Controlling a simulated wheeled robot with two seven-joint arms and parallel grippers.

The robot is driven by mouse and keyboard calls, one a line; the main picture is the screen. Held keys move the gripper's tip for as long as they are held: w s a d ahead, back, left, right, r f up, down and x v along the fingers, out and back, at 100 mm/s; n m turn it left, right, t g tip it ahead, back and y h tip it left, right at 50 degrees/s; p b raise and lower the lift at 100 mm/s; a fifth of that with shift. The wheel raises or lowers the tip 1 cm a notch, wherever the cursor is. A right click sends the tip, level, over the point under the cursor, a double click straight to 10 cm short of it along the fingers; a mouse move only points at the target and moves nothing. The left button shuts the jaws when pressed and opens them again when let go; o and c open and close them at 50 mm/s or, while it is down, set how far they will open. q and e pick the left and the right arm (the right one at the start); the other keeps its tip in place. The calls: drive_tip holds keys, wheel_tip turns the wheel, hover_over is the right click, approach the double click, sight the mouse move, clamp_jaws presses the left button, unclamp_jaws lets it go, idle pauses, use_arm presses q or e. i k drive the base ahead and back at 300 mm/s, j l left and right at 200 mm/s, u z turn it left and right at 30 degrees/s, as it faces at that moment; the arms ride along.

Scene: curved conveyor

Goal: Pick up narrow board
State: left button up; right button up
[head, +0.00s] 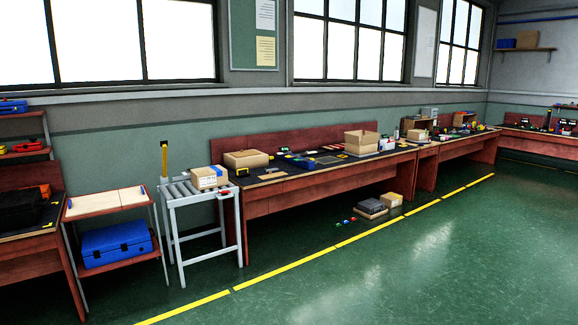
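I cannot single out the narrow board for sure. Several thin, flat pieces (330,159) lie on the long workbench (300,196), too small and far away to tell apart. A slim yellow upright piece (164,158) stands at the left end of the roller conveyor (186,190). A pale flat panel (105,201) lies on the small red-topped cart to the left. Neither of my grippers shows in the head view.
A cardboard box (208,177) sits on the conveyor. A blue case (117,244) rests on the cart's lower shelf. Boxes (391,199) stand on the floor under the workbench. A yellow line (300,258) crosses the green floor, which is clear in front.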

sight(271, 175)
drive_tip(key=i+l+z, duration=0.1)
drive_tip(key=i+z, duration=0.4)
drive_tip(key=i, duration=2.25)
drive_tip(key=i+u, duration=0.1)
drive_tip(key=i, duration=0.95)
drive_tip(key=i+l, duration=0.15)
drive_tip(key=i, duration=0.9)
drive_tip(key=i+l, duration=0.1)
drive_tip(key=i, duration=0.95)
drive_tip(key=i+u, duration=0.4)
drive_tip(key=u, duration=1.15)
drive_tip(key=l, duration=0.05)
